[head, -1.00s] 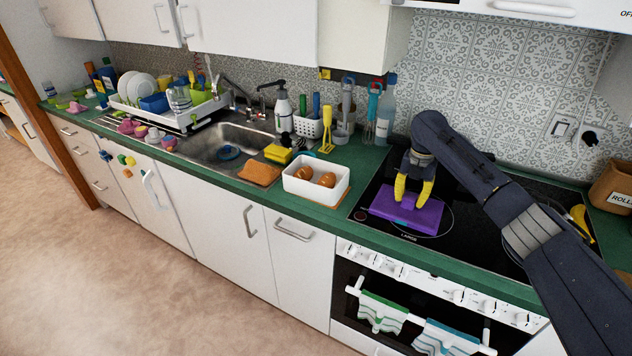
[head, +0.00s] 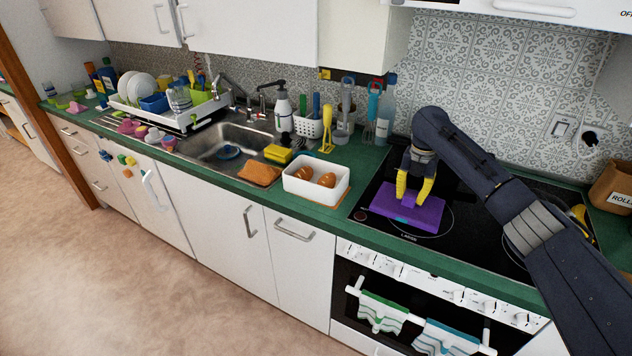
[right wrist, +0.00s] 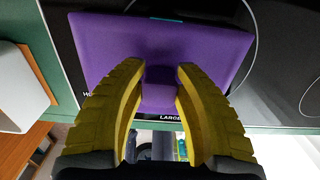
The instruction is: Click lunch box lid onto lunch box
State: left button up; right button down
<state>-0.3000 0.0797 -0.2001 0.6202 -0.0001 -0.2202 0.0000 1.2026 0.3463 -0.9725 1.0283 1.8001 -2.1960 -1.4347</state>
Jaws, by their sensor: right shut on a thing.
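The lunch box lid (head: 428,216) is a flat purple slab lying on or just above the black cooktop; I cannot tell if there is a gap under it. My right gripper (head: 413,200) has yellow fingers pointing down at it. In the right wrist view, the fingers (right wrist: 160,82) are shut on the lid's small raised purple grip, with the lid's flat top (right wrist: 205,48) beyond. The lunch box (head: 314,195) is an open white box with brown rolls inside, on the counter left of the cooktop. My left gripper is out of view.
A wooden board (head: 340,200) lies under the box. Behind it stand a yellow utensil (head: 327,135), a white basket (head: 308,126) and a clear bottle (head: 386,115). A yellow sponge (head: 278,153) and an orange cloth (head: 259,174) lie to its left by the sink.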

jog(key=shift+r, duration=2)
jog(key=shift+r, duration=0.1)
